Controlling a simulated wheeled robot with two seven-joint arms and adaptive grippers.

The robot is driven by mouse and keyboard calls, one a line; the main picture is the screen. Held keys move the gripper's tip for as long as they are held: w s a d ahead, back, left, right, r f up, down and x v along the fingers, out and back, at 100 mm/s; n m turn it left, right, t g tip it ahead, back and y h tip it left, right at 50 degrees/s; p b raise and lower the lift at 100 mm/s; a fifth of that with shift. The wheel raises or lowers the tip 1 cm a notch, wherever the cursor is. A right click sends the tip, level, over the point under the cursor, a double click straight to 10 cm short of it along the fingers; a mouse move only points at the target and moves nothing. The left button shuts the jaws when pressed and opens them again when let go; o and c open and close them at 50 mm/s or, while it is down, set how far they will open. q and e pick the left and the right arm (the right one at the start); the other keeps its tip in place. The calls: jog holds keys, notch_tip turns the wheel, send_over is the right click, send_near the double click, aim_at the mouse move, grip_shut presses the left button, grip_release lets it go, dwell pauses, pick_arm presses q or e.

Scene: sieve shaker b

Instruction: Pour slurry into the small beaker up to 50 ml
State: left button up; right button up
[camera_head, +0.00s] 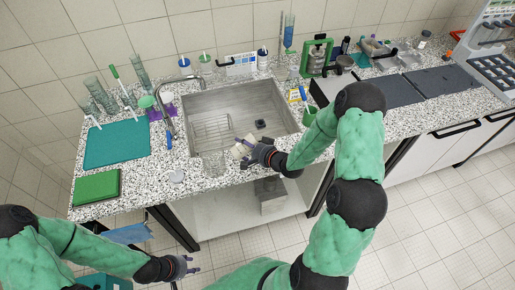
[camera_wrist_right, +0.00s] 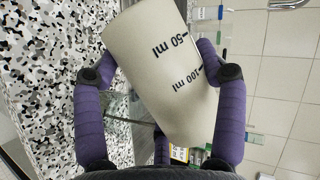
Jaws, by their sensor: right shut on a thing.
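A cream-coloured beaker (camera_wrist_right: 160,70) with black 50 ml and 100 ml marks is between the fingers of my right gripper (camera_wrist_right: 157,58). In the head view the cream beaker (camera_head: 239,149) is held tilted over the front rim of the sink, and my right gripper (camera_head: 252,152) is shut on it. A small clear glass beaker (camera_head: 213,163) seems to stand on the counter just left of it; its contents are too small to tell. My left gripper (camera_head: 188,265) is low in front of the counter, empty, with its fingers apart.
The steel sink (camera_head: 275,103) holds a wire rack (camera_head: 211,133). A teal mat (camera_head: 116,146) and a green block (camera_head: 96,188) lie at the left. Glass cylinders (camera_head: 95,88) stand behind. A green pot (camera_head: 309,117) is right of the sink. The counter's front left is mostly clear.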

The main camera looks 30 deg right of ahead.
jog(key=shift+r+m+y+p, duration=0.3)
jog(key=shift+m+y+p, duration=0.1)
jog(key=shift+m+p, duration=0.1)
dwell(1.9)
